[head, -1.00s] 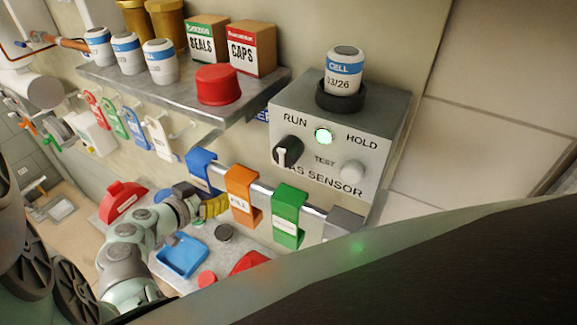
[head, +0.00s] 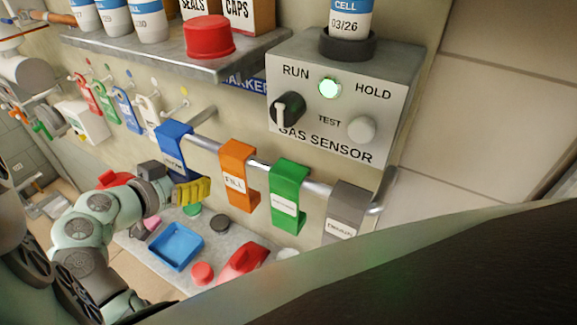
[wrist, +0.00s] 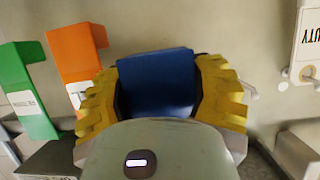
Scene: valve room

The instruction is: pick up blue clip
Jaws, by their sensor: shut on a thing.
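The blue clip (head: 174,146) hangs at the left end of the metal rail (head: 262,166) in the head view, with its label partly visible. In the wrist view the blue clip (wrist: 157,85) fills the space between the yellow fingers. My gripper (head: 192,190) is at the clip's lower part, and in the wrist view my gripper (wrist: 160,100) is shut on it, one finger on each side. The clip's lower end is hidden by the gripper in both views.
An orange clip (head: 237,177), a green clip (head: 287,195) and a grey clip (head: 345,212) hang to the right on the same rail. The gas sensor box (head: 340,100) is above. A blue tray (head: 177,245) and red objects lie on the shelf below.

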